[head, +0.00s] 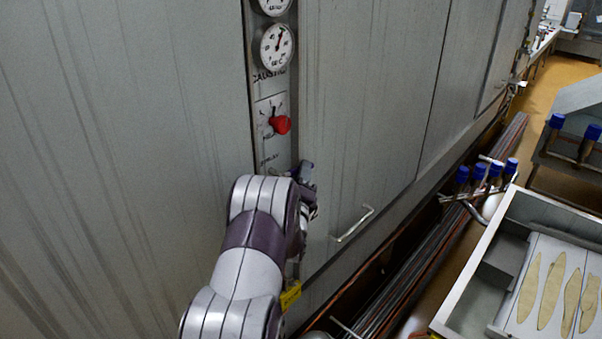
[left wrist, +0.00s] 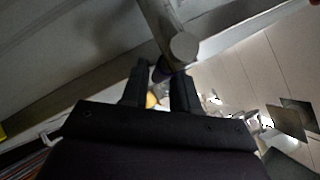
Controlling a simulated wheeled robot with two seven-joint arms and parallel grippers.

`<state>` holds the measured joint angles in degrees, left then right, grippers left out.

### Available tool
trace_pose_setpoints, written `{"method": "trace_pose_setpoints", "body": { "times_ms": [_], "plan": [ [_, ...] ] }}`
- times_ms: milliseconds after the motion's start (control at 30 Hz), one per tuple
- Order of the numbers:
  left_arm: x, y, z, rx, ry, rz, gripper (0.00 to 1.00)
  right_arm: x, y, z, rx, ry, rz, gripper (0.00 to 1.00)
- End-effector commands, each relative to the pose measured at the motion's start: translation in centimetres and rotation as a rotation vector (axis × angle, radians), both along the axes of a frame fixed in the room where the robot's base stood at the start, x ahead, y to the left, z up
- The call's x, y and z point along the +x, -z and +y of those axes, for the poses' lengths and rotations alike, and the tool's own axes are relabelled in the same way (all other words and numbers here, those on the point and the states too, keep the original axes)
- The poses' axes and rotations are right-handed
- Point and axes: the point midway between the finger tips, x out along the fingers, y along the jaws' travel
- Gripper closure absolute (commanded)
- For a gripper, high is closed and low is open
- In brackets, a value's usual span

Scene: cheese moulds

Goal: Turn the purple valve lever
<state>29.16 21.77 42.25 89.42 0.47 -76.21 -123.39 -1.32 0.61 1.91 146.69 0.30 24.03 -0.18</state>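The purple valve lever (left wrist: 160,74) shows in the left wrist view as a small dark purple piece below a round grey knob end (left wrist: 184,46). My left gripper (left wrist: 159,82) has its two dark fingers a little apart, with the lever at the gap between their tips. I cannot tell whether the fingers touch it. In the head view my left gripper (head: 307,185) is close to the grey panel, below the red knob. My arm and gripper hide most of the lever's place there. My right gripper is not in view.
A red knob (head: 281,124) and a round gauge (head: 276,45) sit on the narrow strip above my left gripper. A bent metal handle (head: 354,224) sticks out to its right. Pipes (head: 440,245) run along the panel's foot. A metal tray (head: 469,282) stands at the right.

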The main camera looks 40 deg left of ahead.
Motion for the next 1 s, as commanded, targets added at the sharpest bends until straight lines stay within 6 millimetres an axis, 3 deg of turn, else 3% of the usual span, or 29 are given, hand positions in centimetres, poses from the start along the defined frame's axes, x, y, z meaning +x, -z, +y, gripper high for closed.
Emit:
{"method": "trace_pose_setpoints", "body": {
  "times_ms": [33, 100, 133, 300, 600, 867, 900, 1000],
  "plan": [
    [0.0, 0.0, 0.0, 0.0, 0.0, 0.0, 0.74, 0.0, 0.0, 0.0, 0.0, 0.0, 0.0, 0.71],
    [0.0, 0.0, 0.0, 0.0, 0.0, 0.0, 0.97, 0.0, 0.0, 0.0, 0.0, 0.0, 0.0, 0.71],
    [0.0, 0.0, 0.0, 0.0, 0.0, 0.0, 1.0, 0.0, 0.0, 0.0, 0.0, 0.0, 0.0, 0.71],
    [-0.1, 0.0, 0.0, 0.002, -0.001, 0.022, 1.0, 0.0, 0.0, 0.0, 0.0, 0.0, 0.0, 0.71],
    [-0.9, 1.6, 0.1, 0.028, 0.0, 0.324, 1.0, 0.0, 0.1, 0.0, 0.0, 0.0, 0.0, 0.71],
    [-1.0, 1.8, 0.1, 0.028, 0.0, 0.337, 1.0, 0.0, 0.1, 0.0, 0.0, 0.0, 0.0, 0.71],
    [-1.0, 1.8, 0.1, 0.028, 0.0, 0.336, 0.71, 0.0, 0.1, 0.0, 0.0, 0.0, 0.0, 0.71],
    [-1.0, 1.8, 0.1, 0.029, 0.0, 0.335, 0.71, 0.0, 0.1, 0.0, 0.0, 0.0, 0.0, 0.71]
  ]
}}
